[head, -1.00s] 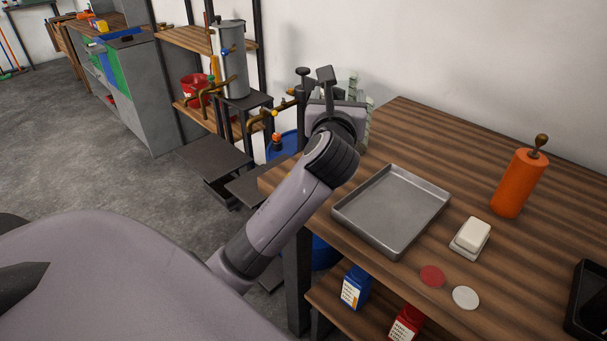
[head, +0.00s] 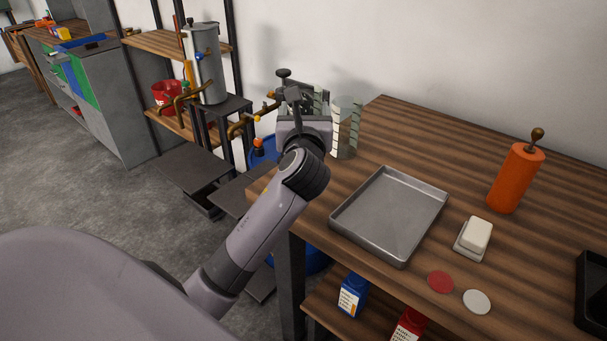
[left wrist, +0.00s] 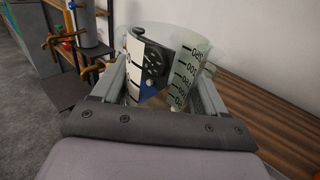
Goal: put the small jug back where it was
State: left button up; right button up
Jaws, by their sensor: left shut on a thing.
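The small jug (head: 346,128) is clear, with scale marks down its side, and is partly hidden behind my left gripper (head: 304,112) in the head view. It shows at the table's far left corner; I cannot tell whether its base touches the top. In the left wrist view the jug (left wrist: 190,72) stands between the fingers of my left gripper (left wrist: 163,82), with dark numbers on its wall. The left gripper is shut on it. My right gripper is in neither view.
The wooden table (head: 400,130) holds a grey tray (head: 390,215), a white block on a dish (head: 475,238), an orange mill (head: 516,178), and a red disc (head: 440,282) and white disc (head: 477,301). A metal cylinder (head: 205,65) on a dark stand is left of the gripper.

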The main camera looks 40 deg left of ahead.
pick_arm(q)
notch_tip(320, 180, down, 10)
jog(key=shift+r+b, duration=0.15)
jog(key=shift+b, duration=0.8)
jog(key=shift+f+b, duration=0.6)
jog(key=shift+f, duration=1.35)
jog(key=shift+f, duration=0.1)
jog(key=o, duration=1.3)
jog(key=shift+f, duration=0.1)
jog(key=shift+r, duration=0.2)
jog(key=v, duration=1.2)
